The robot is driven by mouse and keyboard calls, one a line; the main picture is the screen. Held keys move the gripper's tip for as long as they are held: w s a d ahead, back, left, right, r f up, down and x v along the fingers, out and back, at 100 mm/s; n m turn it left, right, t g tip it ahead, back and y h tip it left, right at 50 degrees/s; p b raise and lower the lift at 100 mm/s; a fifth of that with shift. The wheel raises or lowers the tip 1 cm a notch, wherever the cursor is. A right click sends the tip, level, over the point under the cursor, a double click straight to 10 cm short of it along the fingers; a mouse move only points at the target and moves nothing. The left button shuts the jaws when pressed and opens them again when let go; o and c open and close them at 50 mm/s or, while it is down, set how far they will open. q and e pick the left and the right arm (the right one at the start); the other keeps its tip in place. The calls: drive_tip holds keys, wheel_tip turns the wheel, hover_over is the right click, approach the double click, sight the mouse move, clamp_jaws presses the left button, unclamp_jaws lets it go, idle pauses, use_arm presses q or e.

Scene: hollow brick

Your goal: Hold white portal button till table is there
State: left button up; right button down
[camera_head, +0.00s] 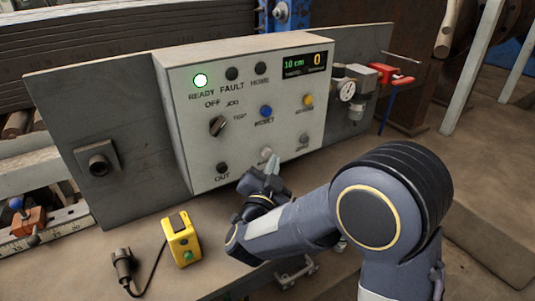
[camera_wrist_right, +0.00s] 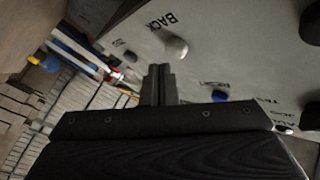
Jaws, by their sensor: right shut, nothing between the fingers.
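A grey-white control panel (camera_head: 232,110) stands upright on the bench. Its white button (camera_head: 266,153) is low on the face, just above my right gripper's fingertips, and partly crowded by them. In the right wrist view the white button (camera_wrist_right: 176,46) sticks out beside the word BACK; no portal label is readable. My right gripper (camera_head: 272,168) is shut and empty, its tips (camera_wrist_right: 158,70) close to the white button with a small gap in the wrist view. I cannot tell whether they touch. My left gripper is not in view.
The ready lamp (camera_head: 200,80) glows, and the display (camera_head: 304,64) reads 10 cm and 0. A blue button (camera_head: 265,112), a yellow button (camera_head: 307,101) and a rotary knob (camera_head: 217,126) are nearby. A yellow box (camera_head: 181,240) stands on the bench left of my arm.

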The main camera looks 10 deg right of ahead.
drive_tip(key=shift+w, duration=0.1)
idle(0.7)
drive_tip(key=shift+w+a, duration=0.15)
drive_tip(key=shift+w, duration=0.15)
drive_tip(key=shift+w+a+b, duration=0.15)
drive_tip(key=shift+w+b, duration=0.15)
drive_tip(key=shift+w, duration=0.1)
idle(2.1)
idle(1.1)
drive_tip(key=shift+s+d+b, duration=0.3)
drive_tip(key=shift+s, duration=0.5)
drive_tip(key=s, duration=0.1)
drive_tip(key=s+d, duration=0.1)
drive_tip(key=s, duration=0.2)
drive_tip(key=shift+s+d+b, duration=0.35)
drive_tip(key=shift+b, duration=0.05)
